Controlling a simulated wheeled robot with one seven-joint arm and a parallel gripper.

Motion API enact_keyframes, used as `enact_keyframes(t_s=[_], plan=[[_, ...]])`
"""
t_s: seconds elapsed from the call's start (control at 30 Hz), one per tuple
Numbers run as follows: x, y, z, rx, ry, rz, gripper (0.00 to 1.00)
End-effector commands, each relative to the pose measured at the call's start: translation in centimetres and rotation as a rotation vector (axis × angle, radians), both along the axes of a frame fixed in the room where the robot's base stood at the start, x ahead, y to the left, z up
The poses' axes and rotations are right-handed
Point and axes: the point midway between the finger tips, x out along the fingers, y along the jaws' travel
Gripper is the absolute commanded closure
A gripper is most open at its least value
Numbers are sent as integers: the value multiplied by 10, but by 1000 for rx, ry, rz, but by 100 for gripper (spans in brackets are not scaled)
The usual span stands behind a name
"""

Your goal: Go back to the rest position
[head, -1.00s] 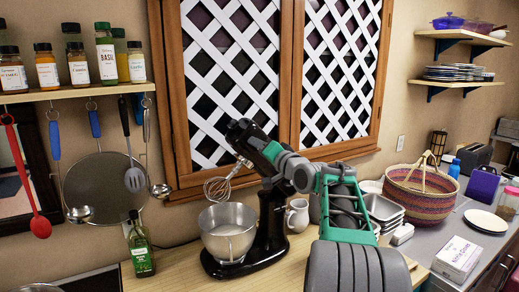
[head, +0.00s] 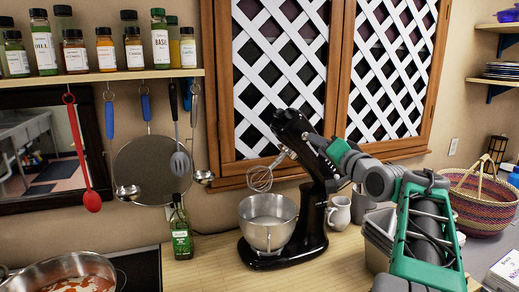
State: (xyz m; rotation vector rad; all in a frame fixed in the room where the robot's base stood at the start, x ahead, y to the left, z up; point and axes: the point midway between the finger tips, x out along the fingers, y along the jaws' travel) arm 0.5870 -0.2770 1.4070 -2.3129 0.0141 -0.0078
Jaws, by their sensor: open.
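My arm reaches in from the lower right of the head view, with grey and green links. My gripper (head: 318,143) is at its far end, open, in front of or beside the raised head of the black stand mixer (head: 313,215). Its dark fingers blend with the mixer, so I cannot tell whether they touch it. The mixer head is tilted up, with a wire whisk (head: 261,178) hanging from it. A steel bowl (head: 267,222) stands on the mixer base.
A pan (head: 62,272) with reddish food sits on the stove at the lower left. A green-labelled bottle (head: 181,232) stands near the wall. A white jug (head: 339,213), metal containers (head: 379,232) and a woven basket (head: 479,205) are to the right. Utensils hang below the spice shelf (head: 110,75).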

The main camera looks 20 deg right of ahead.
Motion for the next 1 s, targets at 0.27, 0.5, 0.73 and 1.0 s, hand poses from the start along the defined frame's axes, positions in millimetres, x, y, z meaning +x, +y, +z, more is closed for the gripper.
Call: enact_keyframes(t_s=[0.27,0.5,0.73,1.0], plan=[[-34,-41,-148,-287,503,-49,55],[-158,-28,-303,-248,1063,-18,55],[-258,102,-359,-272,1407,143,55],[-236,240,-317,-645,1184,411,55]])
